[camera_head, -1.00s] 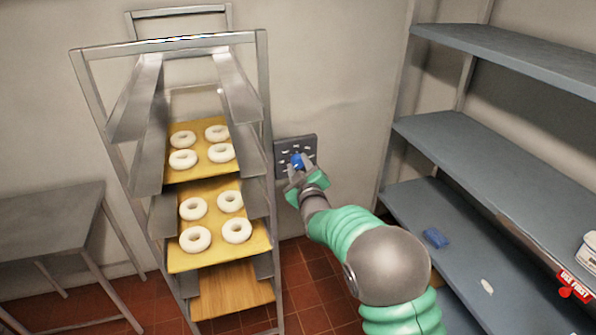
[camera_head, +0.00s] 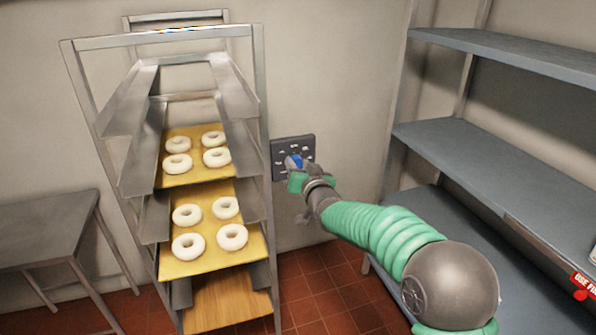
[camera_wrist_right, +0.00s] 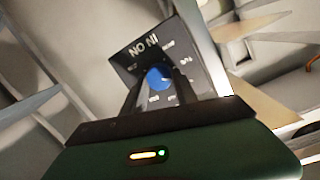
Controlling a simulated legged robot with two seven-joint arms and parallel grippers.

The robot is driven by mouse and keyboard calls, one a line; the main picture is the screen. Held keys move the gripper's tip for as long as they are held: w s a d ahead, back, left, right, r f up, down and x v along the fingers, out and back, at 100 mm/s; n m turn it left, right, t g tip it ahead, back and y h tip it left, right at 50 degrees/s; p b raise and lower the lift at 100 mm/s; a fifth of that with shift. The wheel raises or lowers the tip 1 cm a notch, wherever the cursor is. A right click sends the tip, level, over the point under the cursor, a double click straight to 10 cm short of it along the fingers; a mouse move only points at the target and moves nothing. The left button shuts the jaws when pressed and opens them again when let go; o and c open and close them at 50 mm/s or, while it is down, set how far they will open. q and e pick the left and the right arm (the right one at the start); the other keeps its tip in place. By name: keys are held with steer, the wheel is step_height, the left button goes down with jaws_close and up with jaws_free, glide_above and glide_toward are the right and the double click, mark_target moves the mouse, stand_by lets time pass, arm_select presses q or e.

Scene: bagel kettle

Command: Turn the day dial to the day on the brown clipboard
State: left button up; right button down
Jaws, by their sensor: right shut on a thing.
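The day dial is a blue knob (camera_head: 293,161) on a dark grey wall plate (camera_head: 308,142) with small pale day marks around it. It also shows in the right wrist view as a round blue knob (camera_wrist_right: 158,78), where the marks are too small to read surely. My right gripper (camera_head: 296,172) is at the plate, its two dark fingers (camera_wrist_right: 152,92) shut on the knob. The gripper hides the lower part of the plate in the head view. The brown clipboard is not in view. My left gripper is not in view.
A metal rack (camera_head: 262,110) with trays of white bagel rings (camera_head: 187,244) stands just left of the plate. Grey shelving (camera_head: 480,160) stands on the right. A grey table (camera_head: 40,230) is at far left. Bare wall lies between plate and shelving.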

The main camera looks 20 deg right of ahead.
steer(key=shift+d+f+m+y+b, duration=0.1)
steer(key=shift+f+m+y, duration=0.2)
steer(key=shift+m, duration=1.5)
steer(key=shift+d+f+m+y+b, duration=0.15)
steer(key=shift+m+y, duration=0.2)
steer(key=shift+m, duration=1.45)
steer(key=shift+a+f+m+y+b, duration=0.1)
steer(key=shift+m+y, duration=0.25)
steer(key=shift+m, duration=1.45)
steer(key=c, duration=1.1)
jaws_free()
steer(key=shift+o, duration=0.7)
steer(key=shift+w+r, duration=0.1)
steer(key=shift+r, duration=0.05)
